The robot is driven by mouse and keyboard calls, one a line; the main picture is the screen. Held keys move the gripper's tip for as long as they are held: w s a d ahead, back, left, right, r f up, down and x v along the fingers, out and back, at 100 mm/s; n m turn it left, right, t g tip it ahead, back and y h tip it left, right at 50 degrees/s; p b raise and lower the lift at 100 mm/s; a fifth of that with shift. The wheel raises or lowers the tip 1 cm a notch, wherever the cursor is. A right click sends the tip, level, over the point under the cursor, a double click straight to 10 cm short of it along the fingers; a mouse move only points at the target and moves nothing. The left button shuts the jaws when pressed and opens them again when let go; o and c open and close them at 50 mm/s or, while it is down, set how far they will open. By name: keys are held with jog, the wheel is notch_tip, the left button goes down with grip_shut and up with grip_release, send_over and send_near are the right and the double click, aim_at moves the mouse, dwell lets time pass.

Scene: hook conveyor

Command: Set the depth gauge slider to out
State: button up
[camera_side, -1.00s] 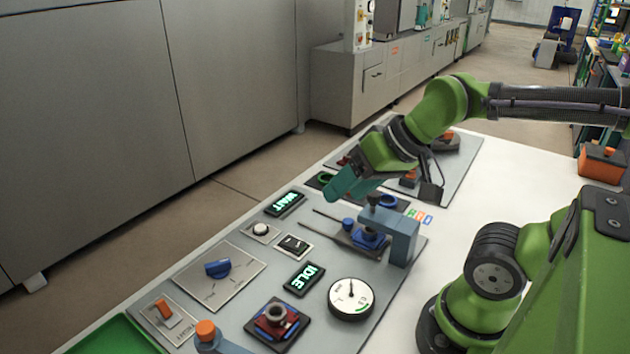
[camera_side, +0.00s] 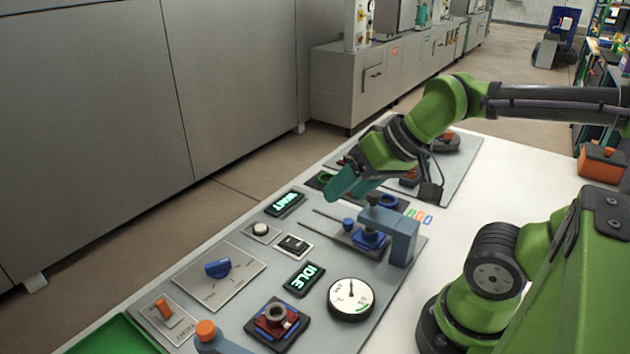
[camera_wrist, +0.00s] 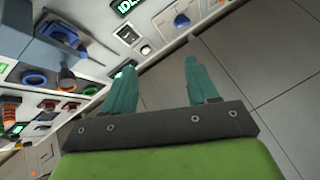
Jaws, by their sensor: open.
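My gripper (camera_side: 352,185) has teal fingers that stand apart and empty above the far part of the grey panel. It also shows in the wrist view (camera_wrist: 159,68), with nothing between the fingers. A slide with a small blue knob (camera_side: 348,223) and thin dark rails lies on the panel, below and apart from the fingers in the side view. A blue block (camera_side: 370,240) sits beside it, partly under a blue-grey bracket (camera_side: 403,240). I cannot tell for sure which part is the depth gauge slider, and no marking for "out" is readable.
The panel also holds a WAIT display (camera_side: 285,204), an IDLE display (camera_side: 303,279), a white button (camera_side: 261,229), a rocker switch (camera_side: 294,245), a blue rotary knob (camera_side: 217,268) and a round dial (camera_side: 351,298). The bracket stands up close to the gripper.

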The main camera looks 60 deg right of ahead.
jog(key=shift+c, duration=0.4)
jog(key=n+g+h, duration=0.1)
jog(key=g+h, duration=0.1)
jog(key=g, duration=0.5)
send_over(347, 220)
notch_tip(347, 220, down, 5)
notch_tip(347, 220, down, 16)
jog(key=shift+r, duration=0.15)
grip_shut()
